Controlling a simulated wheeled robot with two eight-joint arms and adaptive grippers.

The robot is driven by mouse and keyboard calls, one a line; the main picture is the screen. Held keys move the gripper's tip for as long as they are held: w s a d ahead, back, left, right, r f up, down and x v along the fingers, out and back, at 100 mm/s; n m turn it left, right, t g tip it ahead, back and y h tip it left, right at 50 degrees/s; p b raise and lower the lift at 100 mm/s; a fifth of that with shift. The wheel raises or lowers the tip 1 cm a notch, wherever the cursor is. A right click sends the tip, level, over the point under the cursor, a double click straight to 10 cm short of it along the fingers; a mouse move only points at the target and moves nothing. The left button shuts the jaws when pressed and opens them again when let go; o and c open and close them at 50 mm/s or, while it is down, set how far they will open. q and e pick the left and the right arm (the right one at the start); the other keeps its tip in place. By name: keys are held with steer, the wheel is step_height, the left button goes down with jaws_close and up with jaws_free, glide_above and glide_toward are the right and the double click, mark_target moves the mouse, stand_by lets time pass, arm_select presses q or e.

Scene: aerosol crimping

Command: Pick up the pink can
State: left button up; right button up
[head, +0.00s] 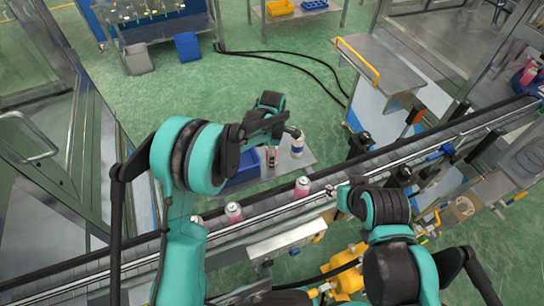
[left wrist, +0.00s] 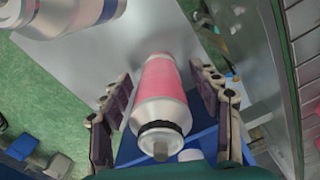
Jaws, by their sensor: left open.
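The pink can (left wrist: 162,82), with a silver shoulder and dark neck ring, lies between the two fingers of my open left gripper (left wrist: 161,72) in the left wrist view. Gaps show on both sides, so the fingers do not appear to touch it. In the head view the pink can (head: 272,157) shows small below my left gripper (head: 272,150), over the grey side table. Its base is hard to see. My right gripper (head: 334,191) is by the conveyor, small and partly hidden by its own arm; its jaws are unclear.
A white and blue can (head: 297,146) stands close right of the pink can. A blue bin (head: 240,170) is at the left of the grey table (head: 300,166). Pink cans (head: 302,187) (head: 233,212) stand on the conveyor (head: 265,212) in front.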

arm_select(q)
steer(key=c, duration=1.2)
steer(key=shift+r, duration=0.1)
steer(key=shift+c, duration=0.2)
